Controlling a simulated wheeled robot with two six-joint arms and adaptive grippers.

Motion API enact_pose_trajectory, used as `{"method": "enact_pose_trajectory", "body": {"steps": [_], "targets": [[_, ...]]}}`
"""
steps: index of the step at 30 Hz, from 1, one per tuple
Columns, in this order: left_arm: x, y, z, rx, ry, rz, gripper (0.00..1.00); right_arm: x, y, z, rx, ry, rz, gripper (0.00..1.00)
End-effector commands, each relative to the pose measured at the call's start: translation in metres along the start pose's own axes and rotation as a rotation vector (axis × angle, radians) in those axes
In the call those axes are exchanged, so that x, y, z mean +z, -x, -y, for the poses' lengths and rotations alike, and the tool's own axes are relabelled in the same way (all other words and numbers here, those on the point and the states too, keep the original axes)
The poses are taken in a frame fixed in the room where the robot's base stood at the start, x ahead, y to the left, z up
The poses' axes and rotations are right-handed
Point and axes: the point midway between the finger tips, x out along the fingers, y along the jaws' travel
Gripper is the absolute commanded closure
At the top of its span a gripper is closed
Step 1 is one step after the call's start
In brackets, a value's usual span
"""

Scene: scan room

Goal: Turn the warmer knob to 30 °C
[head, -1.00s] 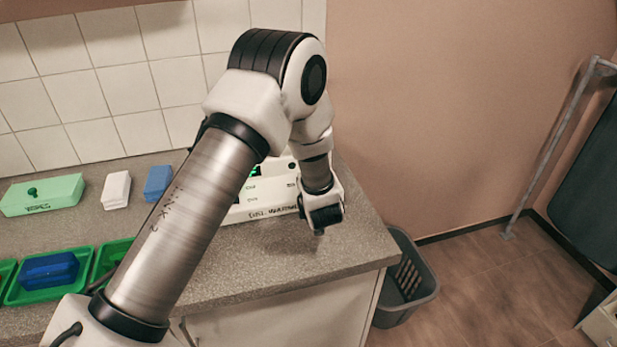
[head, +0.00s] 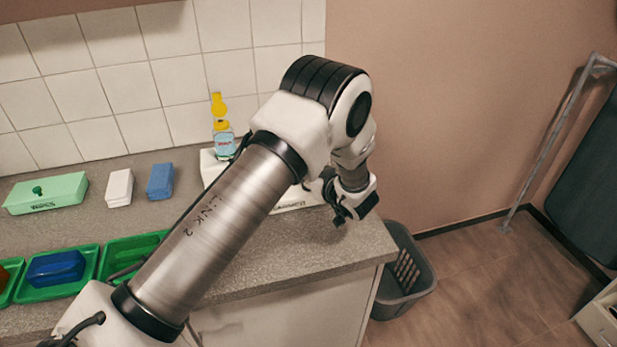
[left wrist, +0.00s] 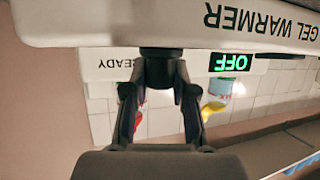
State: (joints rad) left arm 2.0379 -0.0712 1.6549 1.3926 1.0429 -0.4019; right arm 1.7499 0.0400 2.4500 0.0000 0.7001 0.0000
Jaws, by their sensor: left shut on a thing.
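The white gel warmer (head: 209,168) stands at the back right of the counter, partly hidden by my left arm. In the left wrist view the warmer (left wrist: 70,25) appears upside down, with a green display (left wrist: 230,62) that reads OFF and a READY label beside it. A dark knob (left wrist: 160,70) sits at the middle of its front. My left gripper (left wrist: 160,88) is shut on the knob, one finger on each side. In the head view my left gripper (head: 340,212) is at the warmer's front right, and the knob is hidden there. My right gripper is not in view.
A bottle with a yellow top (head: 222,130) stands at the warmer. A green wipes box (head: 45,194), a white box (head: 119,187), a blue box (head: 160,181) and green trays (head: 125,255) are to the left. A grey basket (head: 405,275) stands on the floor right of the counter.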

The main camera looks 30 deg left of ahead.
Motion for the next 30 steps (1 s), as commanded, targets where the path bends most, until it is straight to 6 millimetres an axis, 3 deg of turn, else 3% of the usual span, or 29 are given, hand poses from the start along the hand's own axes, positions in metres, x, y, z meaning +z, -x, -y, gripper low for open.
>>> {"method": "enact_pose_trajectory", "body": {"steps": [4,5,6,7,17,27,30], "targets": [[-0.001,0.000,0.000,0.001,0.001,-0.001,1.00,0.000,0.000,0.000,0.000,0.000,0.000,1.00],[-0.001,0.000,0.000,0.001,0.001,-0.001,0.67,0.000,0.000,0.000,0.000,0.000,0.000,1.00],[-0.001,0.000,0.000,0.001,0.001,-0.001,0.53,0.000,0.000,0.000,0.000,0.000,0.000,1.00],[-0.001,0.000,0.000,0.001,0.001,-0.001,0.48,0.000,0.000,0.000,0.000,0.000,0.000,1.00],[-0.001,0.003,-0.001,0.002,0.000,-0.001,0.48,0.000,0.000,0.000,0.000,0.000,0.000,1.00],[-0.001,0.063,-0.001,0.004,-0.002,-0.003,0.48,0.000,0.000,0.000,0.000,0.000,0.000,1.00],[0.000,0.073,-0.001,0.003,0.000,-0.002,0.48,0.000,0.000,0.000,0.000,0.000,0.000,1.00]]}}
